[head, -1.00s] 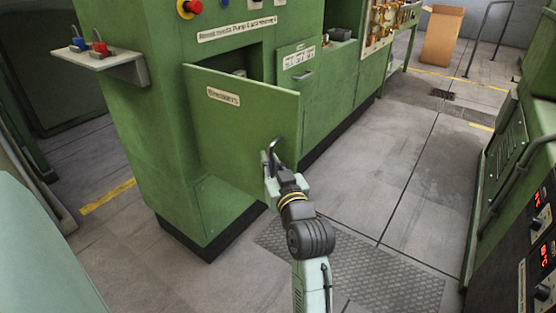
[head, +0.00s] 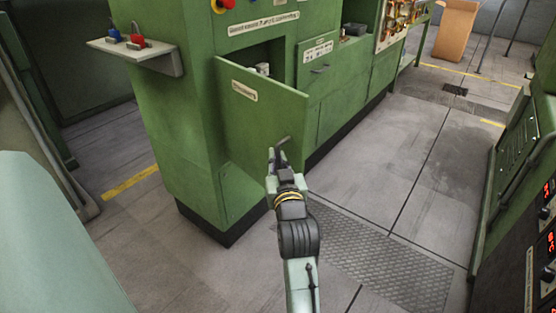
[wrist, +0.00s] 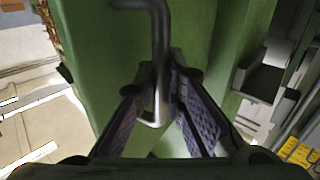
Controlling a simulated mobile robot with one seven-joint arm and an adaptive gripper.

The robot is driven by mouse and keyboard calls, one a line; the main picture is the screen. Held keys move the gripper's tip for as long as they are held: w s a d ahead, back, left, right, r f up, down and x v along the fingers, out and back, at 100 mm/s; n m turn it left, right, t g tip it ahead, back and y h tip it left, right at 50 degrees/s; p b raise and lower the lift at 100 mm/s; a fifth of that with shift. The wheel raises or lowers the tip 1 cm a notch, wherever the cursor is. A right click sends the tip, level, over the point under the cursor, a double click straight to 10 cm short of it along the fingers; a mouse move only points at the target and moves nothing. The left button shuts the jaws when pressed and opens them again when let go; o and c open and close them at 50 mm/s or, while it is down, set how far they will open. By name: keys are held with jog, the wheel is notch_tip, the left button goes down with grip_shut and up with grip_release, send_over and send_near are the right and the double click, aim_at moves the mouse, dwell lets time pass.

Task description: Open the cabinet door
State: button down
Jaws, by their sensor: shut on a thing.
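The green cabinet door (head: 255,118) with a printed label stands ajar on the green machine cabinet, and the dark opening behind it shows something pale inside. Its dark bent handle (head: 282,145) is near the door's right edge. My gripper (head: 274,160) is at the handle with its fingers closed around it. In the wrist view the handle (wrist: 160,50) runs down between the two textured finger pads of my gripper (wrist: 160,120). The green door panel (wrist: 95,60) fills the view behind it.
A shelf (head: 150,55) with red and blue items juts from the cabinet's left side. A smaller panel with a handle (head: 320,70) is right of the opening. Another green machine (head: 515,160) stands at the right. The grey floor between is clear.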

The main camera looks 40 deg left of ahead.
jog(key=shift+a, duration=0.1)
jog(key=c, duration=1.7)
grip_release()
jog(key=shift+o, duration=0.2)
jog(key=v, duration=0.7)
jog(key=shift+s+d, duration=0.2)
jog(key=shift+d, duration=0.05)
